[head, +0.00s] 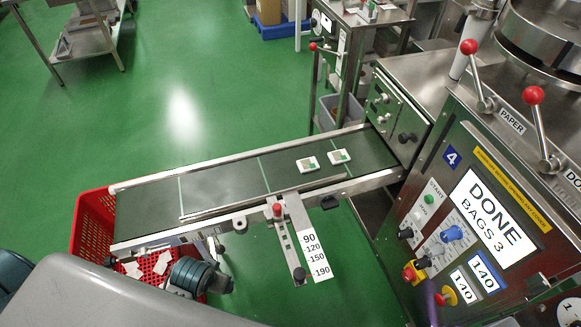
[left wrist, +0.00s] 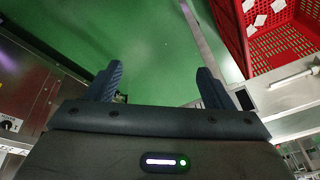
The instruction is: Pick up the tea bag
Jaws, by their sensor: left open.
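Two small square tea bags, white with a darker printed middle, lie flat on the dark conveyor belt (head: 225,186). One tea bag (head: 307,164) is left of the other (head: 340,156), with a small gap between them, towards the machine end. My left gripper (left wrist: 158,84) shows in the left wrist view, its two dark ribbed fingers apart. Only green floor shows between the fingers, and nothing is held. My right gripper is not in view.
A red crate (head: 92,212) stands under the belt's left end with several white pieces inside; it also shows in the left wrist view (left wrist: 237,38). A packing machine with a screen (head: 487,228) reading "DONE BAGS 3" stands right. A metal rail edges the belt. Its left half is clear.

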